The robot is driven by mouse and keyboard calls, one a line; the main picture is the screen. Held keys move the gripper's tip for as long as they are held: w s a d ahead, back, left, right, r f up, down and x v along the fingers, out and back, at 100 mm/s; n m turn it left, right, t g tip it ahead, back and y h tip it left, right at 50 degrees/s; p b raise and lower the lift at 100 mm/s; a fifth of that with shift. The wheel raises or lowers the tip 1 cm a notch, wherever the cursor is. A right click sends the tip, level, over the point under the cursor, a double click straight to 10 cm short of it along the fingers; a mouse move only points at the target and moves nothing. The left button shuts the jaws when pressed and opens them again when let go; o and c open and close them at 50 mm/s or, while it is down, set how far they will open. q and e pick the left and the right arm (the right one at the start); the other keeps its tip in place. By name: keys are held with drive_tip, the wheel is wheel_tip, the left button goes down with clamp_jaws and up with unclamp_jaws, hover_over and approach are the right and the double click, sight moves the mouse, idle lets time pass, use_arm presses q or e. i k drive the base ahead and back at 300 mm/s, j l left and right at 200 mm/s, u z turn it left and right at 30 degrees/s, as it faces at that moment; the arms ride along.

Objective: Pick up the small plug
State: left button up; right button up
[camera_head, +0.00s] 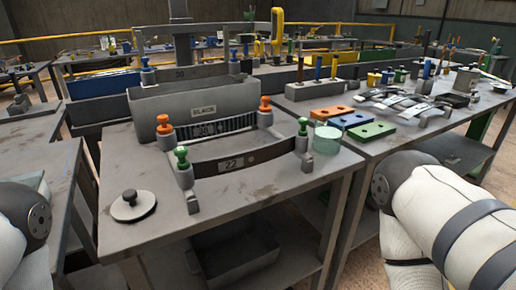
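A small dark knobbed piece (130,197) stands on a grey round disc (133,211) at the near left of the table; it may be the small plug, but I cannot tell for sure. Green-knobbed pegs, one at left (181,157) and one at right (303,127), stand at the ends of the rack marked 22 (232,164). Orange-knobbed pegs, one at left (163,125) and one at right (265,105), stand at the ends of the rack behind. Neither gripper is in view; only parts of my two arms show at the lower left and right edges.
A grey bin (197,101) stands behind the racks. A translucent green cylinder (326,139) stands at the table's right edge. Orange (331,113), blue and green (371,131) blocks with holes lie on the right table. The front middle of the near table is clear.

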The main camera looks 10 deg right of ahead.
sight(304, 121)
drive_tip(key=l+u, duration=0.35)
drive_tip(key=l, duration=0.5)
drive_tip(key=l+u, duration=0.35)
drive_tip(key=l, duration=0.45)
drive_tip(key=i+l, duration=0.1)
